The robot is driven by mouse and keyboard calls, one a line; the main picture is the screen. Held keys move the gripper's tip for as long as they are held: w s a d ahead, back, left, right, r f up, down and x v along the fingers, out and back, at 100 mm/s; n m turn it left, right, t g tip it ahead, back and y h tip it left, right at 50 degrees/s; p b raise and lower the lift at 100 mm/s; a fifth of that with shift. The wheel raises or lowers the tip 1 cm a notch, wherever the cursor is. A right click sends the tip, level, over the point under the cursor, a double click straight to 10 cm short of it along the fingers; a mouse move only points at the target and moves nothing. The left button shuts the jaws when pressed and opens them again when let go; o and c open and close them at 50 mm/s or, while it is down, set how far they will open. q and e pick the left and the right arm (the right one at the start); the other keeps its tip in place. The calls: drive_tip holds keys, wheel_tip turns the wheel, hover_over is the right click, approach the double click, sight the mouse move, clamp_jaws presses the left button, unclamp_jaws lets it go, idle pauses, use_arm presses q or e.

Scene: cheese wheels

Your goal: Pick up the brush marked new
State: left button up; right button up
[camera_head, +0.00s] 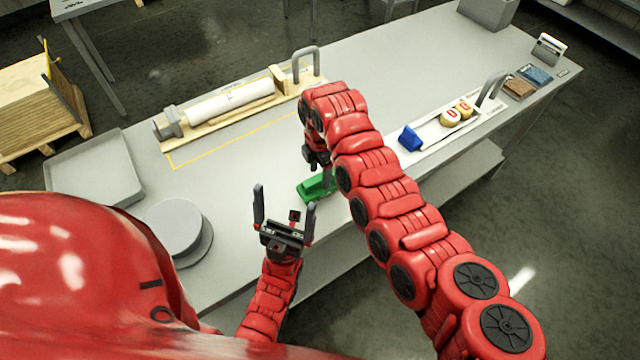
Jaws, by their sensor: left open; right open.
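A green object (313,188), perhaps a brush, lies on the grey table near its front edge. A blue object (409,139), perhaps another brush, sits at the left end of a pale tray on the right. I cannot read the word "new" on either. My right gripper (327,180) points down at the green object, its fingers partly hidden by my own arm; I cannot tell whether it touches. My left gripper (284,198) is open and empty, fingers up, left of the green object.
A white roller (230,102) lies on a wooden board at the back. Round plates (172,225) and a square tray (95,168) are at left. Two small round items (451,117) sit in the right tray. Brown (519,87) and blue (537,75) blocks lie beyond.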

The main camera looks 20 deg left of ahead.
wheel_tip(320, 180, down, 2)
drive_tip(key=shift+f+b, duration=0.15)
drive_tip(key=shift+b, duration=0.35)
clamp_jaws()
